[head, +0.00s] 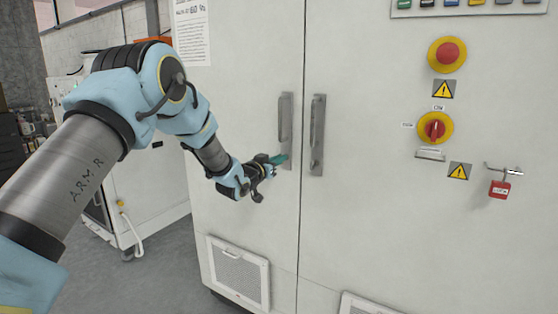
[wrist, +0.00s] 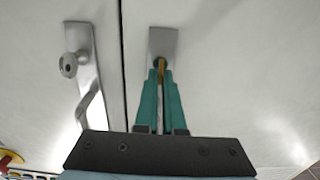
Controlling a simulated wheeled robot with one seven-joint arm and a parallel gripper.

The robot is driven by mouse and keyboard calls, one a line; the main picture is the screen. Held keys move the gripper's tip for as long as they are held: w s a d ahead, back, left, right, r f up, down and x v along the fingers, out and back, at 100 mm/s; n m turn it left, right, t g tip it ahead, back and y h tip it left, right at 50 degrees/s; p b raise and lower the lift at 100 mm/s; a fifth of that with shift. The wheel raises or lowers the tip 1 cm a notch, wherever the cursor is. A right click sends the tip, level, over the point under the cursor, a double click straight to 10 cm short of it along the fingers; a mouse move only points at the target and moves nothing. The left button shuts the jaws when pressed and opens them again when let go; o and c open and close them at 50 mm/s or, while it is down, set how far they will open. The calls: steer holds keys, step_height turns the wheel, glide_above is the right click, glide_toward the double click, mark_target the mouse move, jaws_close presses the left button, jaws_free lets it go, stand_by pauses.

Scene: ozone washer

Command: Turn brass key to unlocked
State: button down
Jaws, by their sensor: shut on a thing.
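The brass key (wrist: 161,78) shows as a thin yellow strip between my fingertips in the wrist view. Its far end meets the dark round lock (wrist: 160,62) on a grey handle plate (wrist: 163,42). My gripper (wrist: 160,85) has teal fingers and is shut on the key. In the head view my gripper (head: 279,159) is at the lower end of the left door handle (head: 285,115); the key and lock are hidden there. Most of the key is covered by the fingers, and I cannot tell which way it is turned.
The right door handle (head: 317,135) stands close beside, across the door seam; its round knob (wrist: 68,65) shows in the wrist view. A red emergency button (head: 447,53), a red rotary switch (head: 434,127) and a red padlock (head: 499,189) are farther right. Both doors look closed.

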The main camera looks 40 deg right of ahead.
steer(key=shift+f+b, duration=0.15)
steer(key=shift+b, duration=0.45)
steer(key=m+b, duration=0.4)
steer(key=b, duration=0.3)
steer(key=m+b, duration=0.5)
steer(key=b, duration=0.2)
steer(key=f+m+b, duration=0.1)
steer(key=m+b, duration=0.4)
steer(key=b, duration=0.3)
steer(key=shift+s+d, duration=0.15)
steer(key=shift+s, duration=0.25)
steer(key=m+b, duration=0.3)
steer(key=shift+r+b, duration=0.1)
steer(key=shift+b, duration=0.3)
steer(key=shift+m+b, duration=0.4)
steer(key=shift+m, duration=0.1)
steer(key=shift+r, duration=0.1)
steer(key=c, duration=1)
jaws_free()
